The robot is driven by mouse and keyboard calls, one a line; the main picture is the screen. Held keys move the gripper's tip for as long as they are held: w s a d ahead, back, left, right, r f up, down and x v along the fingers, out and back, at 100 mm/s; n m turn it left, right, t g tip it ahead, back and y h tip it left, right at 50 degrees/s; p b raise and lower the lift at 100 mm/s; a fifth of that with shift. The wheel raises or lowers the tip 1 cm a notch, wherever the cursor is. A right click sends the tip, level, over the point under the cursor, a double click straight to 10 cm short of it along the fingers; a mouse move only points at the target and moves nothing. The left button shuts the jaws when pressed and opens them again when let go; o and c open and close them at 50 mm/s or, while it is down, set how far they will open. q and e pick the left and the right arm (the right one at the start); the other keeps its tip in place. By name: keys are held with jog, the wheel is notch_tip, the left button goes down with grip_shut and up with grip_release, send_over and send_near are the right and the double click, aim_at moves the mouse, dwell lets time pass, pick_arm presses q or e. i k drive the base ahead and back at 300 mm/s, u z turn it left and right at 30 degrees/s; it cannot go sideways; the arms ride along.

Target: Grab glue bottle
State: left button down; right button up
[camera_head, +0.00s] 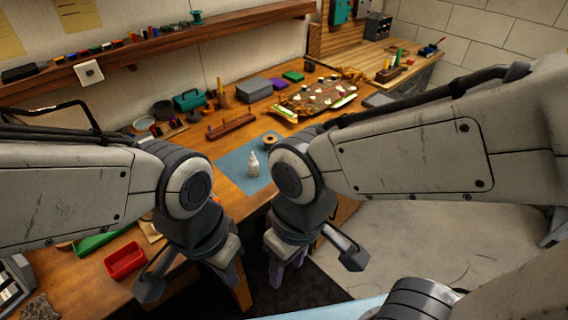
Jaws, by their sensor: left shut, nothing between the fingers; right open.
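A small white glue bottle (254,165) stands upright on a blue mat (233,163) on the wooden workbench, seen between my two arms. My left gripper (232,276) is shut and empty, pointing down at the front edge of the bench, nearer to me than the bottle. My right gripper (288,274) is open and empty, also pointing down, just in front of the bench edge. Neither gripper touches the bottle. Part of the mat is hidden behind my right arm.
A brown roll (269,142) stands on the mat behind the bottle. A red bin (125,261) sits at the front left. A wooden rack (231,125), a teal toolbox (188,99) and a grey box (254,90) stand farther back. A shelf (150,48) runs above the bench.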

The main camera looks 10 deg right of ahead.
aim_at(254, 168)
jog(key=k, duration=0.6)
jog(key=z, duration=0.25)
jog(key=i, duration=0.7)
jog(key=u, duration=0.6)
jog(key=i, duration=0.5)
jog(key=u, duration=0.65)
